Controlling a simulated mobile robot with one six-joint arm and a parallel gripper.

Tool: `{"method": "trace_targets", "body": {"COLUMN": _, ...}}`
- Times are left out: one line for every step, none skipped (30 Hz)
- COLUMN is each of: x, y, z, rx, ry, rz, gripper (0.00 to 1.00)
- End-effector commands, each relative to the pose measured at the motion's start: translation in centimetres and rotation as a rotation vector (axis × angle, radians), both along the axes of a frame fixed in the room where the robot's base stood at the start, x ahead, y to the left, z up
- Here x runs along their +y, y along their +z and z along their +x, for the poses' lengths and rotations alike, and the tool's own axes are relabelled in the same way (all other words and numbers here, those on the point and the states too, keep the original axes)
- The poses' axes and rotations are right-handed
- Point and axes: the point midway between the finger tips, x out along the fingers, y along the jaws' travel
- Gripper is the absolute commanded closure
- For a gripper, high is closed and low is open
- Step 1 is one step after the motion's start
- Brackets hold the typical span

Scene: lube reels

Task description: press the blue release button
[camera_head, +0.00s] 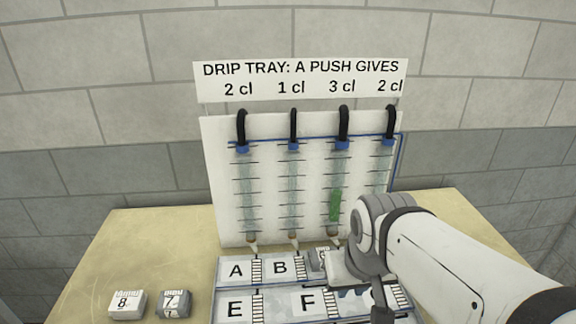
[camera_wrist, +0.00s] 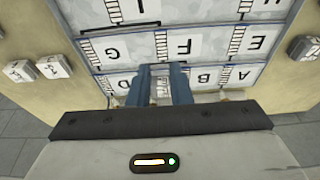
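The dispenser panel (camera_head: 222,180) stands upright with several clear tubes. Each tube has a blue collar (camera_head: 242,149) and a black hose at its top. The third tube holds green liquid (camera_head: 335,205). I cannot make out which blue part, if any, is the release button. My gripper (camera_head: 335,268) is low at the tray, beneath the third tube, and hides part of it. In the wrist view my gripper's two blue-grey fingers (camera_wrist: 161,88) stand apart. A small pale block (camera_head: 318,260) shows beside them in the head view; whether they touch it is unclear.
The lettered tray (camera_head: 236,288) lies in front of the panel. A sign (camera_head: 300,80) tops the panel. My arm covers the right side.

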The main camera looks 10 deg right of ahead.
Motion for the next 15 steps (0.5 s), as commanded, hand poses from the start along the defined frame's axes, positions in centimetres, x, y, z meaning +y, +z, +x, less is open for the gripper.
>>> {"method": "trace_targets", "body": {"x": 0.0, "y": 0.0, "z": 0.0, "rx": 0.0, "ry": 0.0, "rz": 0.0, "gripper": 0.86}}
{"method": "trace_targets", "body": {"x": 0.0, "y": 0.0, "z": 0.0, "rx": 0.0, "ry": 0.0, "rz": 0.0, "gripper": 0.89}}
{"method": "trace_targets", "body": {"x": 0.0, "y": 0.0, "z": 0.0, "rx": 0.0, "ry": 0.0, "rz": 0.0, "gripper": 0.92}}
{"method": "trace_targets", "body": {"x": 0.0, "y": 0.0, "z": 0.0, "rx": 0.0, "ry": 0.0, "rz": 0.0, "gripper": 0.94}}
{"method": "trace_targets", "body": {"x": 0.0, "y": 0.0, "z": 0.0, "rx": 0.0, "ry": 0.0, "rz": 0.0, "gripper": 0.97}}
{"method": "trace_targets", "body": {"x": 0.0, "y": 0.0, "z": 0.0, "rx": 0.0, "ry": 0.0, "rz": 0.0, "gripper": 1.0}}
{"method": "trace_targets", "body": {"x": 0.0, "y": 0.0, "z": 0.0, "rx": 0.0, "ry": 0.0, "rz": 0.0, "gripper": 1.0}}
{"method": "trace_targets", "body": {"x": 0.0, "y": 0.0, "z": 0.0, "rx": 0.0, "ry": 0.0, "rz": 0.0, "gripper": 1.0}}
{"method": "trace_targets", "body": {"x": 0.0, "y": 0.0, "z": 0.0, "rx": 0.0, "ry": 0.0, "rz": 0.0, "gripper": 1.0}}
{"method": "trace_targets", "body": {"x": 0.0, "y": 0.0, "z": 0.0, "rx": 0.0, "ry": 0.0, "rz": 0.0, "gripper": 1.0}}
{"method": "trace_targets", "body": {"x": 0.0, "y": 0.0, "z": 0.0, "rx": 0.0, "ry": 0.0, "rz": 0.0, "gripper": 1.0}}
{"method": "trace_targets", "body": {"x": 0.0, "y": 0.0, "z": 0.0, "rx": 0.0, "ry": 0.0, "rz": 0.0, "gripper": 1.0}}
{"method": "trace_targets", "body": {"x": 0.0, "y": 0.0, "z": 0.0, "rx": 0.0, "ry": 0.0, "rz": 0.0, "gripper": 1.0}}
{"method": "trace_targets", "body": {"x": 0.0, "y": 0.0, "z": 0.0, "rx": 0.0, "ry": 0.0, "rz": 0.0, "gripper": 1.0}}
{"method": "trace_targets", "body": {"x": 0.0, "y": 0.0, "z": 0.0, "rx": 0.0, "ry": 0.0, "rz": 0.0, "gripper": 1.0}}
